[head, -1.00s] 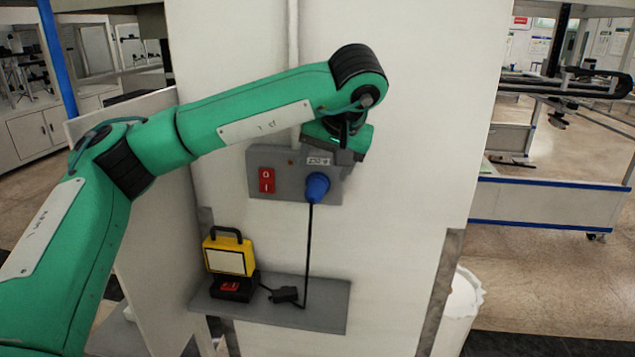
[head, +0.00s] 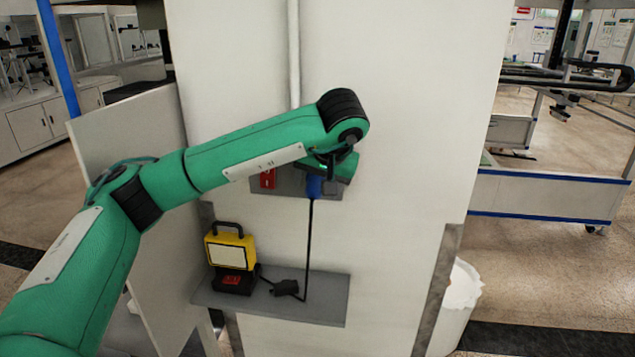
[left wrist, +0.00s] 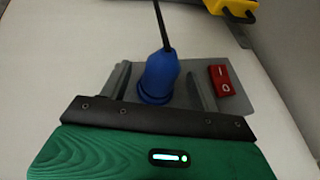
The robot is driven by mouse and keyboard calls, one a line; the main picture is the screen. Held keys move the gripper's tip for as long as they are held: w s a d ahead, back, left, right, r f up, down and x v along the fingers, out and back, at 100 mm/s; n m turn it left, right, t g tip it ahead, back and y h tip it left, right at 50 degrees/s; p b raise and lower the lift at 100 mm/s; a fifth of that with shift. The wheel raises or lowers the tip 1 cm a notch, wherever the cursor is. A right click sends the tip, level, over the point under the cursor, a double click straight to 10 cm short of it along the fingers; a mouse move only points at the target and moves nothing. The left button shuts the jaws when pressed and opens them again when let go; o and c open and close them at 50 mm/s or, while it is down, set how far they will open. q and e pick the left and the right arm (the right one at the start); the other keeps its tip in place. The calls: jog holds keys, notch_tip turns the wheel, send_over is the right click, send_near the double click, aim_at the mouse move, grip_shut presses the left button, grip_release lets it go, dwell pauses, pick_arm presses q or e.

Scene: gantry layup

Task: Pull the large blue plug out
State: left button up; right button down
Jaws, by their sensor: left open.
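The large blue plug (head: 314,187) sits on the grey wall panel (head: 332,188), its black cable hanging down. In the left wrist view the blue plug (left wrist: 159,76) stands on the panel between the two grey fingers of my open left gripper (left wrist: 154,70), with a visible gap on each side. In the head view my left gripper (head: 320,170) is at the panel, and my wrist hides the panel's upper part and some of the plug. My right gripper is not in view.
A red rocker switch (head: 267,179) is left of the plug on the panel. Below, a grey shelf (head: 325,300) holds a yellow lamp (head: 230,248) and a black connector (head: 285,288) by the cable. A white bin (head: 460,295) stands right of the column.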

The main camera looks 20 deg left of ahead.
aim_at(314, 192)
pick_arm(q)
jog(key=shift+c, duration=0.4)
jog(key=c, duration=1.1)
jog(key=shift+s, duration=0.25)
jog(key=shift+s+d, duration=0.2)
jog(key=shift+s, duration=0.4)
jog(key=shift+s+d, duration=0.15)
jog(key=shift+s, duration=0.5)
jog(key=shift+s+p, duration=0.2)
jog(key=shift+p, duration=0.15)
jog(key=shift+s+d+r+p, duration=0.15)
jog(key=shift+s+d, duration=0.15)
jog(key=shift+s, duration=0.4)
jog(key=shift+s+d+f+p, duration=0.15)
jog(key=shift+s+d, duration=0.15)
jog(key=shift+s, duration=0.4)
jog(key=shift+r, duration=0.15)
